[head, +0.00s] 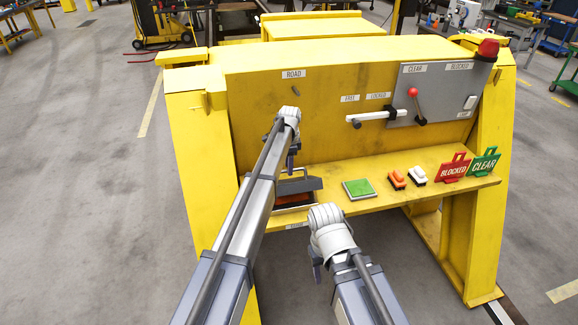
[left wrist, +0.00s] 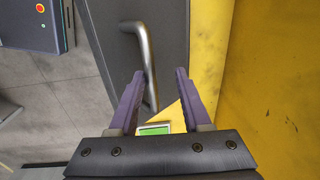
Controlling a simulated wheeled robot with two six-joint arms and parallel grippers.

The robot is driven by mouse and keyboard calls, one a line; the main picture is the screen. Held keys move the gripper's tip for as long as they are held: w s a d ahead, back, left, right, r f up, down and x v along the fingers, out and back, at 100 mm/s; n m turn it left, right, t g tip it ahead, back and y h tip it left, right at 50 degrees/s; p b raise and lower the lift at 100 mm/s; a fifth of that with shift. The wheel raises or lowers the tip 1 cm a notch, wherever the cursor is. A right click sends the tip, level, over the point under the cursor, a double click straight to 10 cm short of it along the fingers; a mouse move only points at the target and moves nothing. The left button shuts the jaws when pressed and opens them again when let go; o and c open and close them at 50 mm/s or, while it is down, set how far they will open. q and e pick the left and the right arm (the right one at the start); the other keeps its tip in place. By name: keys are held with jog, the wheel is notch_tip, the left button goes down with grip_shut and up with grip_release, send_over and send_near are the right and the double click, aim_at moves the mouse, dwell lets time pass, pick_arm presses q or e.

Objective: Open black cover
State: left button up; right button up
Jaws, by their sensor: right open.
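The black cover (head: 312,184) is at the left end of the yellow shelf, partly hidden by my left arm. A dark red-orange surface shows beneath its edge, so it looks at least partly raised. In the left wrist view the cover is a dark grey panel (left wrist: 178,35) with a curved metal handle (left wrist: 147,60). My left gripper (head: 292,168) is at the cover. Its fingers (left wrist: 157,95) are apart, with the handle's end between them, closer to the left finger; contact is unclear. My right gripper (head: 317,270) is open and empty, in front of the shelf.
A red-knobbed lever (head: 414,100) and white handle bar (head: 378,116) project from the upright panel.

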pick_arm(q)
jog(key=shift+s+r, duration=0.1)
jog(key=shift+r, duration=0.1)
jog(key=r+p, duration=0.7)
jog(key=p, duration=0.1)
jog(key=shift+s+d+r, duration=0.15)
jog(key=shift+s+r, duration=0.15)
jog(key=shift+r, duration=0.05)
jog(key=shift+f, duration=0.1)
jog(key=shift+s, duration=0.15)
jog(key=s+f+n+b, duration=0.3)
jog(key=s, duration=1.1)
jog(key=s+d+f+n+b, duration=0.1)
jog(key=s+f+n+b, duration=0.2)
jog(key=s, duration=1.1)
jog(key=s+f+n+g+y+b, duration=0.1)
jog(key=s+f+n+b, duration=0.2)
jog(key=s, duration=1.1)
jog(key=shift+s+d+f+n, duration=0.15)
jog(key=shift+s+d+n, duration=0.1)
jog(key=shift+n, duration=0.55)
